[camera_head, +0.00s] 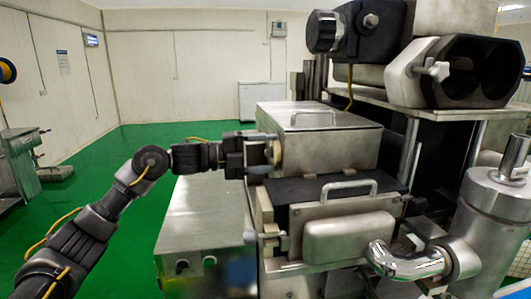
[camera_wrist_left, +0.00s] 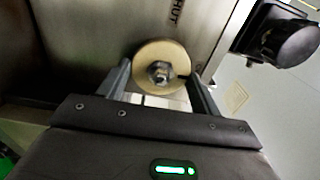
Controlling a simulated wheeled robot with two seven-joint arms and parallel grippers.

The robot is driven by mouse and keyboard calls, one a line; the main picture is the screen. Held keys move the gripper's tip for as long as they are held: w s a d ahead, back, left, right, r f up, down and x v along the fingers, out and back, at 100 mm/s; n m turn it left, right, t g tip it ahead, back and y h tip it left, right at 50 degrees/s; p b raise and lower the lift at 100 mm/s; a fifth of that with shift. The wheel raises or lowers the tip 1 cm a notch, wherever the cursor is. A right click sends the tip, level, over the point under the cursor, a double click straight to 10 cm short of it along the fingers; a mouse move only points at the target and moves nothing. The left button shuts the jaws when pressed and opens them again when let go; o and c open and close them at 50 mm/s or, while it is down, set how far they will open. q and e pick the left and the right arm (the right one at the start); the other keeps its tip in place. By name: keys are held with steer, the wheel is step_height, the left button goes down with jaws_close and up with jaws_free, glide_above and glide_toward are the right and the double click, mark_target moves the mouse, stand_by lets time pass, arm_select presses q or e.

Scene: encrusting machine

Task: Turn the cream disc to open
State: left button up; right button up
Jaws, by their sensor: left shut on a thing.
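The cream disc (camera_head: 277,152) is on the left side of the upper steel box of the machine. In the left wrist view the disc (camera_wrist_left: 147,55) is round and flat, with a metal nut at its centre and a small dark mark at its right edge. My left gripper (camera_head: 266,151) reaches it from the left. In the left wrist view its two fingers (camera_wrist_left: 158,72) stand on either side of the disc, shut on it. Dark letters reading "HUT" show on the panel above the disc. My right gripper is not in view.
The steel box (camera_head: 330,145) has a handle on top. Below it is a black-topped unit (camera_head: 300,190) with another handle and a bent steel pipe (camera_head: 400,264) in front. A lower steel cabinet (camera_head: 205,215) stands under my left forearm. Green floor is open at the back left.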

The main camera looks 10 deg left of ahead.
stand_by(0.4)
arm_select(q)
steer(key=o, duration=1)
steer(key=shift+c, duration=0.2)
steer(key=shift+s+a+f, duration=0.1)
steer(key=shift+a, duration=0.25)
steer(key=b+v, duration=0.4)
steer(key=v, duration=0.6)
